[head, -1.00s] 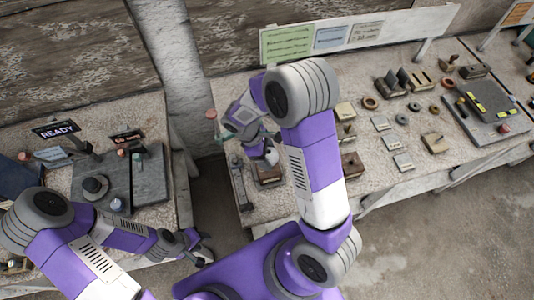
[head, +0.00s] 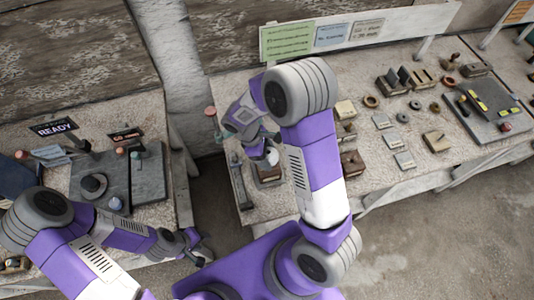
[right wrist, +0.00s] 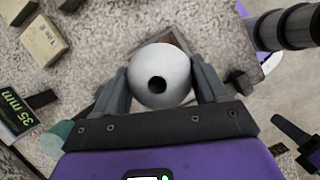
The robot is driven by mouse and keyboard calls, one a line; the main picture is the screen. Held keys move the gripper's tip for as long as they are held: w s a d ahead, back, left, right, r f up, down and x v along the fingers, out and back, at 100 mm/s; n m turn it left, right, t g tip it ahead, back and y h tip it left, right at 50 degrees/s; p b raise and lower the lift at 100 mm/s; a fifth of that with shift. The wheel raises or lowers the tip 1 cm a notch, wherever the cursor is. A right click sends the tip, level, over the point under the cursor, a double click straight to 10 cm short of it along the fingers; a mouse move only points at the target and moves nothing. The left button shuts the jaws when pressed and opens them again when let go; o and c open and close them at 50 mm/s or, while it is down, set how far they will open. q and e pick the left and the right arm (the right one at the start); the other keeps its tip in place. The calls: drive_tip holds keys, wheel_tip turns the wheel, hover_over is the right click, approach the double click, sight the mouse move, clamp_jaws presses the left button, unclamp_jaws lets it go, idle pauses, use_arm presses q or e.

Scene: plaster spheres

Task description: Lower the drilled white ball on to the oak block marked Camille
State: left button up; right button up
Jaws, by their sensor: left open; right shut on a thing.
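The white ball (right wrist: 160,70) is between the two fingers of my right gripper (right wrist: 161,88), which is shut on it. Its dark drilled hole faces the right wrist camera. In the head view the ball (head: 273,155) shows partly, beside the fingers. A brown wooden block (head: 268,178) lies on the bench just under the ball; in the right wrist view the ball hides most of it. I cannot read a name on it, nor tell whether ball and block touch. My left gripper (head: 203,252) is open and empty, low in front of the left bench.
Other wooden blocks (head: 352,163) stand right of my right arm, with small plates and rings beyond. A dark long tool (head: 238,185) lies left of the block. A grey board (head: 490,110) is far right. A gap separates the two benches.

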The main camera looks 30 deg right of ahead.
drive_tip(key=shift+f+b, duration=1.05)
drive_tip(key=shift+f, duration=0.35)
drive_tip(key=o, duration=1.2)
drive_tip(key=shift+r, duration=0.15)
drive_tip(key=shift+r+p, duration=1.7)
drive_tip(key=shift+r, duration=0.2)
